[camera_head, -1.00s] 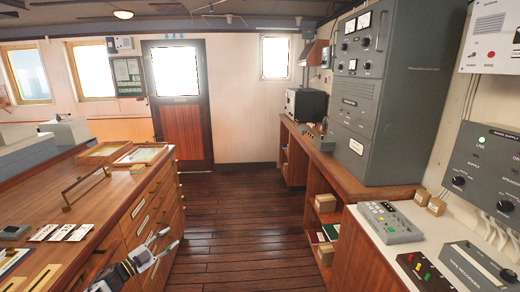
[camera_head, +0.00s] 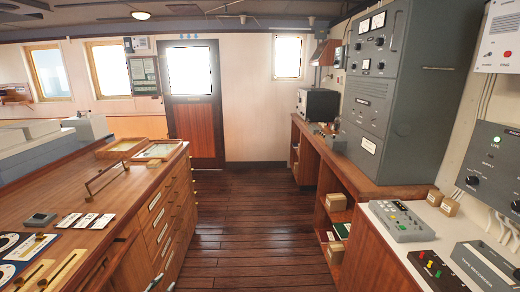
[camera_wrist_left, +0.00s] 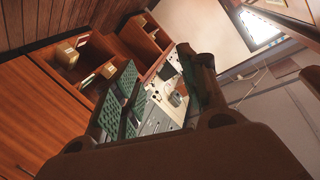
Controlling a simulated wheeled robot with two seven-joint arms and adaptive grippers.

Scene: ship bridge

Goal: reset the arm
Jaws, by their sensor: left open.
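My left gripper (camera_wrist_left: 160,90) shows in the left wrist view, with its dark fingers apart and green pads on the inner faces. It holds nothing that I can see. It is out of the head view, and my right gripper shows in neither view.
A wooden chart cabinet (camera_head: 60,188) with drawers stands at the left. A wooden counter (camera_head: 385,265) bearing a button console (camera_head: 400,222) and tall grey equipment (camera_head: 405,90) runs along the right. The dark plank floor (camera_head: 250,220) between them is clear up to the door (camera_head: 192,130).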

